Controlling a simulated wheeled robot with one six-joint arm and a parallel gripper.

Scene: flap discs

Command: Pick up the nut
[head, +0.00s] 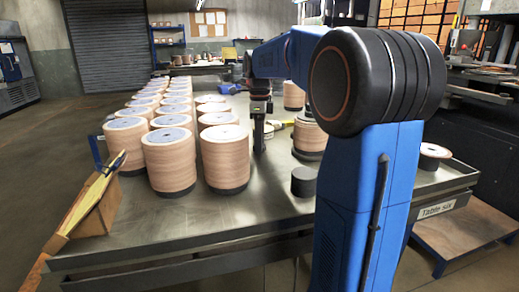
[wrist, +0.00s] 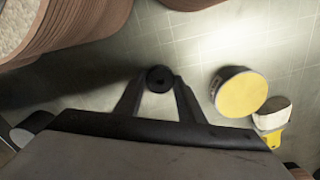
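The nut (wrist: 160,78) is a small, dark, round piece with a hole in its middle, seen from above in the wrist view. My gripper (wrist: 161,80) has one finger on each side of it, with the tips at its edges. The fingers lie very close to the nut, and I cannot tell whether they press on it. In the head view my gripper (head: 258,148) points straight down, low over the metal table (head: 262,195), among the spools. The nut cannot be made out there.
Rows of tan spools (head: 168,158) stand left of my gripper. A black cylinder (head: 304,181) stands nearer the front. In the wrist view, a yellow-topped round piece (wrist: 239,92) and a white and yellow item (wrist: 273,117) lie right of the fingers. A large spool (wrist: 75,25) is upper left.

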